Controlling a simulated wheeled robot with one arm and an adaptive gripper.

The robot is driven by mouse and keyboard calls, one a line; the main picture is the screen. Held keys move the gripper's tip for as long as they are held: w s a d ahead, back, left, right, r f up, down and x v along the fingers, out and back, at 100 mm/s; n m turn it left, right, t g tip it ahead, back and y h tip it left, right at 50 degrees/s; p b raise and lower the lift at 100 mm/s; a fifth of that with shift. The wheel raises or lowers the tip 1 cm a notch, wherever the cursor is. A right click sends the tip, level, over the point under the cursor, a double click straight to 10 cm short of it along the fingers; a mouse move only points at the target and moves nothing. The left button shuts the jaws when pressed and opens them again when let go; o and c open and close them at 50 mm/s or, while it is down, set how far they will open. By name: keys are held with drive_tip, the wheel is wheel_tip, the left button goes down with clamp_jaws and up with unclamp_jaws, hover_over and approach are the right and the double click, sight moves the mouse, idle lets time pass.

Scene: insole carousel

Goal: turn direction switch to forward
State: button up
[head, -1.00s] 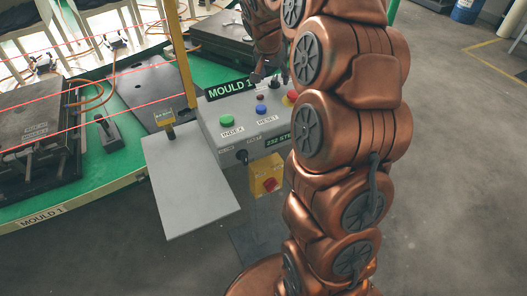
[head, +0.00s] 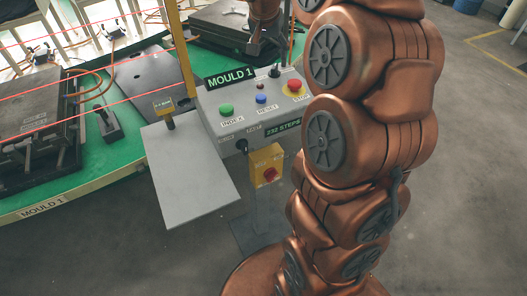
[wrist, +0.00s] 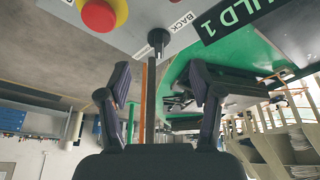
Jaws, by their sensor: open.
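The direction switch is a small black knob (head: 274,71) at the back of the grey control panel (head: 204,117), between the red stop button and the MOULD 1 sign. In the wrist view the black knob (wrist: 158,38) shows near the top middle, beside a label reading BACK. Its exact setting is too small to tell. My gripper (wrist: 160,78) is open and empty, its two dark fingers spread on either side below the knob in the picture, apart from it. In the head view my gripper is partly seen behind the panel; its fingertips are hard to make out.
The panel also carries a red stop button (head: 294,86), a green index button (head: 226,108) and a blue reset button (head: 261,99). A yellow box with a red knob (head: 268,165) hangs below. A grey shelf (head: 188,175) and a yellow post (head: 184,50) stand left.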

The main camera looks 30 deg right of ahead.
drive_tip(key=s+a+n, duration=0.1)
drive_tip(key=s+a, duration=0.2)
drive_tip(key=s+a+f+n+y, duration=0.1)
drive_tip(key=s+a, duration=0.2)
drive_tip(key=s+a+f+n+g, duration=0.1)
drive_tip(key=s+a, duration=0.2)
drive_tip(key=s, duration=0.1)
drive_tip(key=shift+a+f+n+y, duration=0.15)
drive_tip(key=shift+a+n+y, duration=0.15)
drive_tip(key=shift+n, duration=0.1)
drive_tip(key=s+a+f+n+g, duration=0.1)
drive_tip(key=s+a+f+n, duration=0.1)
drive_tip(key=s, duration=0.5)
drive_tip(key=s+a+f+n+g+y, duration=0.1)
drive_tip(key=s+a+f, duration=0.1)
drive_tip(key=s+a, duration=0.3)
drive_tip(key=shift+s+a+n, duration=0.15)
drive_tip(key=shift+s+n, duration=0.25)
drive_tip(key=shift+s, duration=0.75)
drive_tip(key=s+a+f+n+g, duration=0.1)
drive_tip(key=s+a+f+n, duration=0.1)
drive_tip(key=s, duration=0.8)
drive_tip(key=shift+s+a+f+g+y, duration=0.3)
drive_tip(key=shift+a+f+y, duration=0.1)
drive_tip(key=shift+a+f, duration=0.3)
